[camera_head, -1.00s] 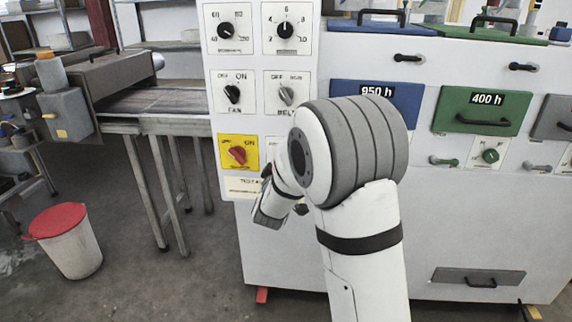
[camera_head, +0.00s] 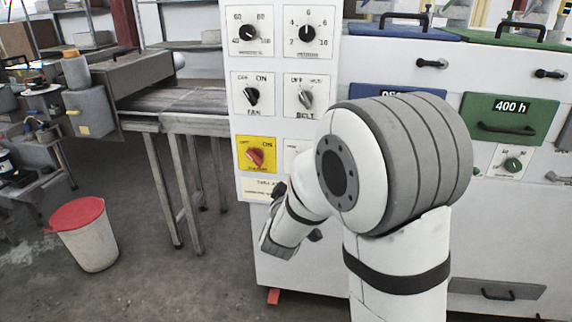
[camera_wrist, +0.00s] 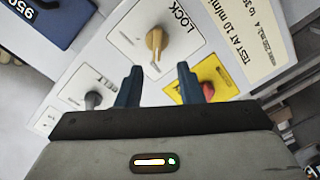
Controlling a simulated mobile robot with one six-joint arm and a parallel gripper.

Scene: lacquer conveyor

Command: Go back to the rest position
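My gripper (camera_wrist: 158,82) is open and empty in the wrist view, with two blue fingers apart. It faces the white control panel (camera_head: 238,130) and touches nothing that I can see. In the head view my bent white and grey arm stands before the panel, and the gripper's fingers are mostly hidden. The red switch (camera_head: 255,157) sits low on the panel, turned diagonally.
A conveyor table (camera_head: 185,100) with metal legs stands at left. A white bin with a red lid (camera_head: 90,238) is on the floor at left. The white machine with blue and green drawers (camera_head: 505,118) fills the right. Open floor lies between bin and machine.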

